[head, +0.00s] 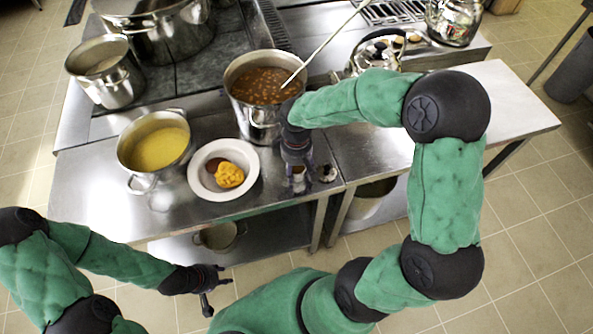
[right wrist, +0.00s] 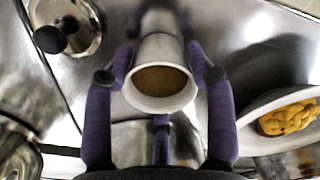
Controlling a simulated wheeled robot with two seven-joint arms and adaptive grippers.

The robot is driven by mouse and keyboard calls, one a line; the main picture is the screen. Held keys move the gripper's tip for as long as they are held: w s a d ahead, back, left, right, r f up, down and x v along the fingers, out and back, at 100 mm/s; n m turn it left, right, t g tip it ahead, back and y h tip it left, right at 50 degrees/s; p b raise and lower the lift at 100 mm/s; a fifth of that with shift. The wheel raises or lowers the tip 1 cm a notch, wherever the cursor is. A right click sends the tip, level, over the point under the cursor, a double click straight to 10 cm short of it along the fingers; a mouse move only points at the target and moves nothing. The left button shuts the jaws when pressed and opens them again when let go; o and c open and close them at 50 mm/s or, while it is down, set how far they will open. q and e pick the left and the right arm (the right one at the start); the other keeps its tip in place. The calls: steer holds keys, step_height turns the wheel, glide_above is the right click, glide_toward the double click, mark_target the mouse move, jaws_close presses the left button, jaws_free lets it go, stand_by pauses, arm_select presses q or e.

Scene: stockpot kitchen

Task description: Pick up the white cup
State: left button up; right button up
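The white cup (right wrist: 160,95) holds a brown liquid and stands upright on the steel counter, near its front edge. It also shows in the head view (head: 298,184), partly hidden by my right gripper (head: 298,172). In the right wrist view, the purple fingers of my right gripper (right wrist: 160,62) lie against both sides of the cup, with a third finger behind its near rim. The gripper looks shut on the cup. My left gripper (head: 212,284) is low at the left, in front of the counter, with its fingers spread and empty.
A white plate (head: 197,190) with yellow food stands left of the cup. A small black-knobbed container (head: 327,173) is close on its right. A pot of beans (head: 240,97) with a ladle stands behind, and a pot of yellow soup (head: 157,150) further left.

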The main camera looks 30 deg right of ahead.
steer(key=c, duration=0.4)
steer(key=shift+r, duration=0.1)
steer(key=shift+r, duration=0.55)
step_height(320, 180, up, 2)
steer(key=shift+r+p, duration=0.2)
steer(key=shift+p, duration=0.4)
steer(key=s+a+r+p, duration=0.1)
steer(key=a+r+p, duration=0.1)
steer(key=a+r, duration=0.2)
steer(key=s+a+r+p, duration=0.1)
steer(key=a+r, duration=0.4)
steer(key=a, duration=0.5)
steer(key=shift+r+p, duration=0.2)
steer(key=shift+p, duration=0.2)
